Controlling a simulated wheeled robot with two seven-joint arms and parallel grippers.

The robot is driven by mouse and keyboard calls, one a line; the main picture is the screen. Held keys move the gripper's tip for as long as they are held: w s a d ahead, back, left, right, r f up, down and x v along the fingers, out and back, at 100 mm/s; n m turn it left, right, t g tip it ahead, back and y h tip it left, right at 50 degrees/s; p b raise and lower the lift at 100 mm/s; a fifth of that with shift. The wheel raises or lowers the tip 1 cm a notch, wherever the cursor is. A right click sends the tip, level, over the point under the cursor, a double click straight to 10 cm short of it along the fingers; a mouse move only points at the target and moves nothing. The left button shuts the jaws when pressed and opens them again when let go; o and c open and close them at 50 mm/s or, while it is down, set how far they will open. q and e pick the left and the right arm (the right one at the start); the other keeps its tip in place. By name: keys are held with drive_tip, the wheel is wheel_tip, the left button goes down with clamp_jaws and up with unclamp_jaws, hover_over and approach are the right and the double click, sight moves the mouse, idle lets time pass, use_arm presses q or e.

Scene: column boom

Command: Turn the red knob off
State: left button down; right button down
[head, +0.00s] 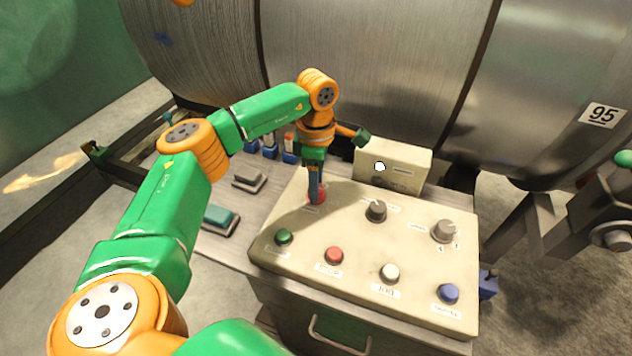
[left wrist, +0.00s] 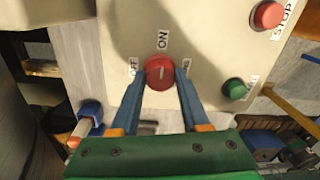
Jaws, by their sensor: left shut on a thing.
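The red knob (head: 317,195) sits at the upper left of the cream control panel (head: 350,222). In the left wrist view the red knob (left wrist: 159,72) shows a pale pointer line, with a label reading ON above it and OFF to its left. The line points roughly up, toward ON. My left gripper (head: 316,188) reaches down onto the knob. In the left wrist view its two blue fingers (left wrist: 160,75) are shut on the knob, one on each side. My right gripper is not in view.
On the panel are two grey knobs (head: 376,210) and green (head: 284,236), red (head: 334,255), white (head: 390,273) and blue (head: 448,293) buttons. A cream box (head: 408,160) stands behind. A large metal drum (head: 370,70) fills the back.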

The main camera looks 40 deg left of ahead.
use_arm(q)
drive_tip(key=n+p, duration=0.1)
drive_tip(key=n, duration=0.3)
drive_tip(key=shift+n, duration=0.3)
drive_tip(key=n, duration=0.4)
drive_tip(key=shift+n+p, duration=0.3)
drive_tip(key=shift+p, duration=0.05)
drive_tip(key=n, duration=0.4)
drive_tip(key=shift+n+p, duration=0.3)
drive_tip(key=shift+p, duration=0.05)
drive_tip(key=shift+n+t+p, duration=0.3)
drive_tip(key=shift+n+p, duration=0.05)
drive_tip(key=shift+n, duration=1.75)
drive_tip(key=shift+c, duration=1.9)
unclamp_jaws()
drive_tip(key=shift+r, duration=0.1)
